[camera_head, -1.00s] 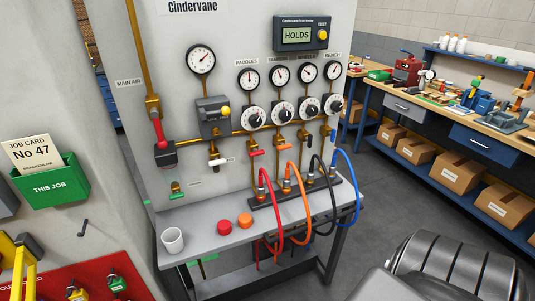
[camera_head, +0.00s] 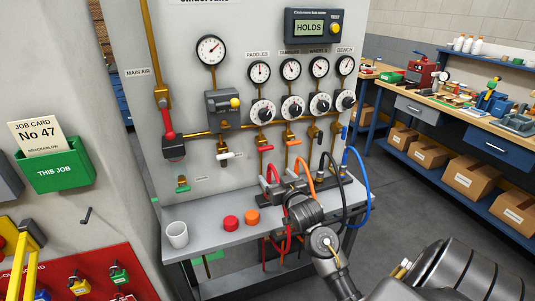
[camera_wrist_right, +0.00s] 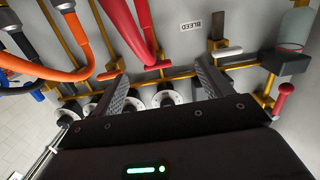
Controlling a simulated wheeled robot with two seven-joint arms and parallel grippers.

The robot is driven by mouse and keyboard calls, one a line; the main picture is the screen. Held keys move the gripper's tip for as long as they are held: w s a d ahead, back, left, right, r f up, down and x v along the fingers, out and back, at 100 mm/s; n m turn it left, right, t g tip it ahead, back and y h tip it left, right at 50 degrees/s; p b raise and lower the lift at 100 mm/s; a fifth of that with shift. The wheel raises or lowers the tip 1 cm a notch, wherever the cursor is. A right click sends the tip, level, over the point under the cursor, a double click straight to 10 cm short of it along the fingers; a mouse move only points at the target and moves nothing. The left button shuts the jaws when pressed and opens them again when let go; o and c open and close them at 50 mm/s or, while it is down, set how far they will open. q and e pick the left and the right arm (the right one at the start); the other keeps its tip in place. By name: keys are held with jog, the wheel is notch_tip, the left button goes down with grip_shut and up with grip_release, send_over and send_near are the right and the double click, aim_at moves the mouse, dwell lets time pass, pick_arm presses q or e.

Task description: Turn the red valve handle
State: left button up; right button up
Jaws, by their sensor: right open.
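A small red valve handle (camera_head: 266,149) sits on the thin brass pipe below the leftmost dial on the panel. In the right wrist view the red handle (camera_wrist_right: 158,66) shows between the finger directions, beyond the tips. A larger red lever (camera_head: 168,122) hangs on the main air pipe at the left; it also shows in the right wrist view (camera_wrist_right: 284,94). My right gripper (camera_head: 284,178) is in front of the hoses, below the small handle. It is open and empty in the right wrist view (camera_wrist_right: 162,75). My left gripper is not in view.
Red (camera_head: 272,176), orange, black and blue (camera_head: 362,165) hoses loop close around my right gripper. The display (camera_head: 309,28) reads HOLDS.

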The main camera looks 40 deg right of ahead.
aim_at(267, 149)
jog(key=shift+t+h, duration=0.3)
jog(key=shift+t, duration=0.1)
jog(key=w+d+r, duration=0.1)
jog(key=w, duration=0.2)
jog(key=w+d+r+p, duration=0.1)
jog(key=w+d, duration=0.1)
jog(key=w, duration=0.2)
jog(key=w+d+r+p, duration=0.1)
jog(key=w, duration=0.2)
jog(key=shift+w+d+r, duration=0.15)
jog(key=shift+d+r, duration=0.05)
jog(key=shift+d, duration=0.2)
jog(key=shift+c, duration=0.5)
